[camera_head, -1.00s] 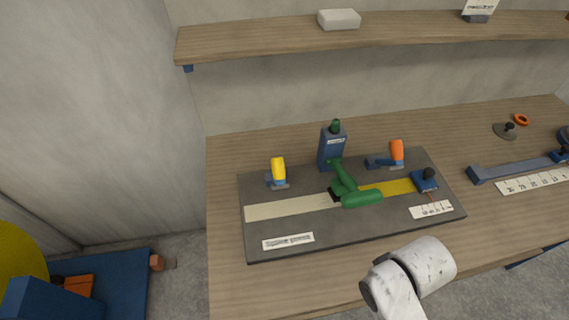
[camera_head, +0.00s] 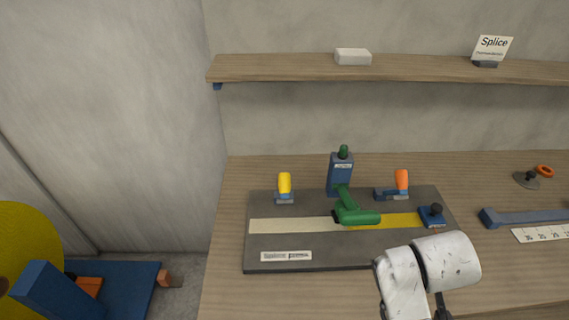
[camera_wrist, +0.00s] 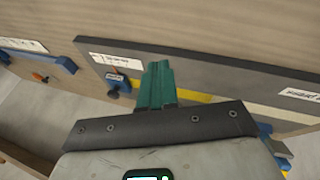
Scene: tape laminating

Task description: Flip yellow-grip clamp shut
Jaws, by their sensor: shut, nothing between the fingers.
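The yellow-grip clamp (camera_head: 285,185) stands at the back left of the dark board (camera_head: 340,257) in the head view. Its yellow grip points up from a small blue base. The fingers overlap the board and the yellow strip (camera_wrist: 196,96) in that view. I cannot tell its distance to the clamp. In the head view only my white arm shows, at the lower right.
A shelf (camera_head: 390,70) runs above the table (camera_head: 222,270).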

